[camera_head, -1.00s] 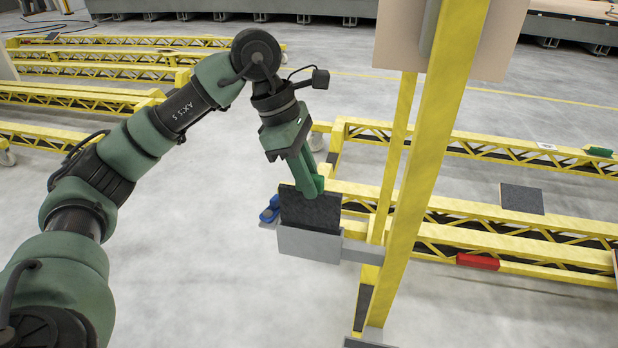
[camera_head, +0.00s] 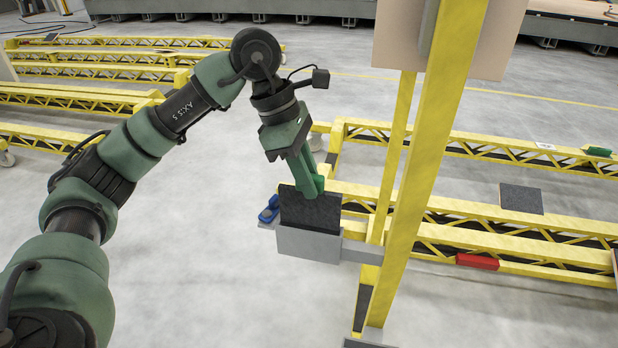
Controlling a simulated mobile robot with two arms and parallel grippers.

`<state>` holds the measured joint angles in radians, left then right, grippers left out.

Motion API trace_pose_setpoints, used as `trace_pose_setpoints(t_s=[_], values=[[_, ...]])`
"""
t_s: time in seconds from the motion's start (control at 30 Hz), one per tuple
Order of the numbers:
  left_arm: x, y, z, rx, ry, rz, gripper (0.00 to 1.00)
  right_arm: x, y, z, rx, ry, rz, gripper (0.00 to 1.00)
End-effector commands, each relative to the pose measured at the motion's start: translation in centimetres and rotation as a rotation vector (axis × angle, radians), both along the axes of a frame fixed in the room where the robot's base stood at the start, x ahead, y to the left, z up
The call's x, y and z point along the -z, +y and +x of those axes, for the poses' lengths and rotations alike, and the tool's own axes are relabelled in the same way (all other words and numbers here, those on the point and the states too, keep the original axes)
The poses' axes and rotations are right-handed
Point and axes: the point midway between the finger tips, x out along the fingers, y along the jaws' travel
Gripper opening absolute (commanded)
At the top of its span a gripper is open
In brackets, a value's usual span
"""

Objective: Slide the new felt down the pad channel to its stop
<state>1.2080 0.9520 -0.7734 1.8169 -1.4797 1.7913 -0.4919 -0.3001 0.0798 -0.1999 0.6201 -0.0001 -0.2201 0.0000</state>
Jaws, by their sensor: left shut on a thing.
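The new felt (camera_head: 308,211) is a dark grey square pad standing upright in the grey pad channel (camera_head: 308,245). Its lower part is hidden behind the channel's front wall, and its upper part stands out above the rim. My left gripper (camera_head: 314,190) is shut on the felt's upper edge, with green fingers reaching down from above. The channel's stop is hidden inside. The channel sits on a grey bracket beside a yellow post. My right gripper is not in view.
A yellow upright post (camera_head: 420,150) stands just right of the channel. A blue object (camera_head: 270,209) lies just left of the felt. A dark square pad (camera_head: 521,198) and a red block (camera_head: 477,262) lie on the yellow trolley rails at right.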

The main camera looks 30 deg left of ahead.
Motion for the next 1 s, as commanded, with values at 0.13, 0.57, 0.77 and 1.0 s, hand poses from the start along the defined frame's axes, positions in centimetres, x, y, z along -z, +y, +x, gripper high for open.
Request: trace_pose_setpoints(t_s=[0.13,0.57,0.77,1.0], values=[[0.0,0.0,0.0,0.0,-0.001,-0.001,0.0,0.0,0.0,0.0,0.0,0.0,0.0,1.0],[0.0,0.0,0.0,0.0,0.0,-0.001,0.0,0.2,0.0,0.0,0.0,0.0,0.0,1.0],[0.5,0.0,0.0,0.0,0.0,-0.001,0.0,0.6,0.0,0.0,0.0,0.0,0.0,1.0],[1.1,0.0,0.0,0.0,0.0,-0.001,0.0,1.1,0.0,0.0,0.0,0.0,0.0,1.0]])
